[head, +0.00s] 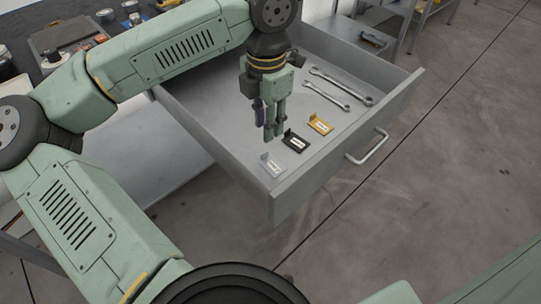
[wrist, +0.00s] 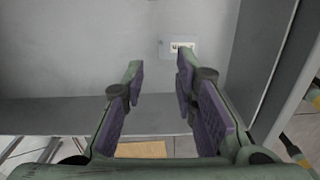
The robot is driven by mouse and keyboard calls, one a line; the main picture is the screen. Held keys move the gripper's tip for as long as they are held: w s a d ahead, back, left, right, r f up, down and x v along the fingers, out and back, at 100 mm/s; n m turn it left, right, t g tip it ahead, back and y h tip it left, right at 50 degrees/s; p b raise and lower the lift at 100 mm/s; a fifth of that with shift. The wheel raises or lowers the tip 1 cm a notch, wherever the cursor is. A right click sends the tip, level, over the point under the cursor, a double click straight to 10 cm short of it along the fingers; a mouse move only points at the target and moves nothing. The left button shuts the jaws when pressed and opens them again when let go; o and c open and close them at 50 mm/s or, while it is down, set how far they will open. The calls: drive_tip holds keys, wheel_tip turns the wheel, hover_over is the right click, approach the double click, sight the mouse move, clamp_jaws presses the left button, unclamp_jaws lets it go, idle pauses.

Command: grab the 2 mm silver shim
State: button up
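The silver shim (head: 272,164) is a small L-shaped plate with a pale label, lying in the near corner of the open drawer in the head view. In the wrist view the silver shim (wrist: 165,49) blends into the grey drawer floor and its label lies just beyond the right fingertip. The print is too small to read. My gripper (head: 268,131) hangs fingers-down over the drawer, close to the silver and black shims. In the wrist view my gripper (wrist: 159,67) is open, with nothing between its fingers.
A black shim (head: 294,141) and a yellow shim (head: 320,124) lie in a row with the silver one. Two wrenches (head: 336,90) lie farther back. The drawer (head: 345,165) has raised walls close around the silver shim. A cluttered bench top (head: 75,35) is at upper left.

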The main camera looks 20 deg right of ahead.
sight(266, 152)
wheel_tip(266, 152, down, 9)
drive_tip(key=shift+a+r+p, duration=0.15)
drive_tip(key=shift+r+p, duration=0.05)
drive_tip(key=shift+p, duration=0.8)
drive_tip(key=shift+c, duration=0.4)
clamp_jaws()
